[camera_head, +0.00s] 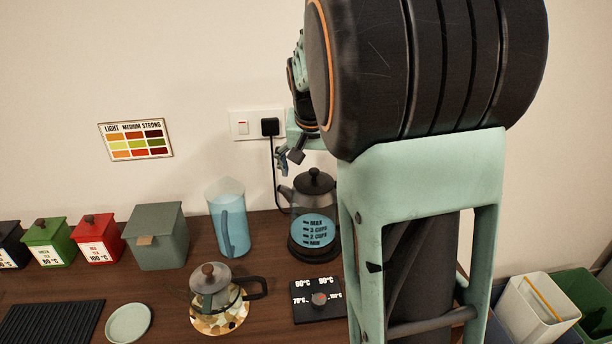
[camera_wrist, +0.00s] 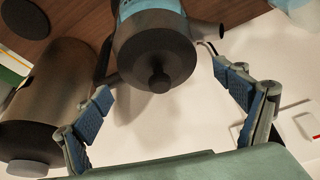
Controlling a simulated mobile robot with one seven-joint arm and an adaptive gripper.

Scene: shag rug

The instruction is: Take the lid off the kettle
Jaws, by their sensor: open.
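The kettle (camera_head: 314,232) is clear with blue water inside and stands on a dark base at the back of the counter. Its dark lid (camera_head: 314,185) with a black knob is on top; the wrist view shows the lid (camera_wrist: 140,60) and its knob (camera_wrist: 159,80) from above. The spout (camera_wrist: 207,31) points left in the head view. My gripper (camera_wrist: 162,84) is open and empty, with its fingers apart on either side of the knob in the wrist picture. In the head view my gripper (camera_head: 290,155) is above and left of the lid, partly hidden by my arm.
A blue pitcher (camera_head: 228,220) stands left of the kettle. A teapot (camera_head: 216,298) and a dial panel (camera_head: 319,300) are in front. A large dark cylinder (camera_wrist: 45,95) is on the kettle's handle side. A plugged-in wall socket (camera_head: 257,124) is behind.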

